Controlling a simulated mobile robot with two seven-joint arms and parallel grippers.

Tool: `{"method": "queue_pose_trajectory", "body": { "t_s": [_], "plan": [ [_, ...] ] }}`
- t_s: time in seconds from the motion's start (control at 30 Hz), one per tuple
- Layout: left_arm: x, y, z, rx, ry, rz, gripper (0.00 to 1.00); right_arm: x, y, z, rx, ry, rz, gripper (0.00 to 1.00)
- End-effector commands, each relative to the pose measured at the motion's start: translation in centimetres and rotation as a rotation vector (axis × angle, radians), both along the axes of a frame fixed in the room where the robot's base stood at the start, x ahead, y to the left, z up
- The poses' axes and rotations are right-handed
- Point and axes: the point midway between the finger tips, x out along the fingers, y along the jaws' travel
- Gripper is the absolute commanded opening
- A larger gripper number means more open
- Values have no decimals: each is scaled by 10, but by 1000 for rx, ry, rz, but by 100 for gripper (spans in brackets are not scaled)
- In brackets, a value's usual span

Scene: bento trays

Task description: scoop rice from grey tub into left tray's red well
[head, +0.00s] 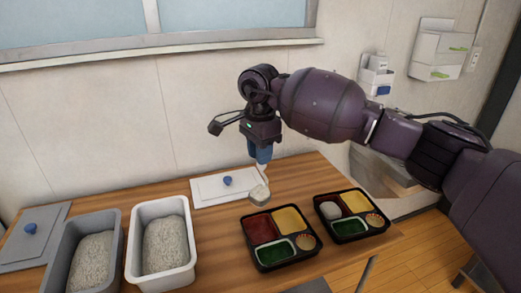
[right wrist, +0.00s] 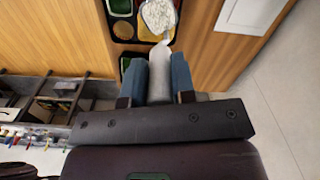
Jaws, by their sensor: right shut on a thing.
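My right gripper (head: 262,158) is shut on the handle of a scoop (head: 259,194), which hangs below it. In the right wrist view my right gripper (right wrist: 160,82) grips the scoop's pale handle, and white rice (right wrist: 158,15) lies in its bowl. The scoop is above the table at the back edge of the left tray (head: 262,269), near its red well (head: 260,229). The red well looks empty in the head view. The grey tub (head: 67,238) holds rice (head: 92,258) at the left. My left gripper is out of view.
A white tub (head: 133,245) of rice stands beside the grey tub. A white lid (head: 208,190) and a grey lid (head: 38,250) lie on the table. The right tray (head: 352,238) has a white mound (head: 331,210) in its back-left well. Bare table lies between the white tub and left tray.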

Motion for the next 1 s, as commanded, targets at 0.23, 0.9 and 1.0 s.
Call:
{"method": "queue_pose_trajectory", "body": {
  "t_s": [0.23,0.9,1.0],
  "plan": [
    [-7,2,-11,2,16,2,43,0,0,-21,1,2,3,0],
    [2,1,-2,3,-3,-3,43,-24,-27,-50,190,-168,2,0],
    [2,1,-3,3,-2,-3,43,-29,-32,-53,231,-205,3,0]
  ]
}}
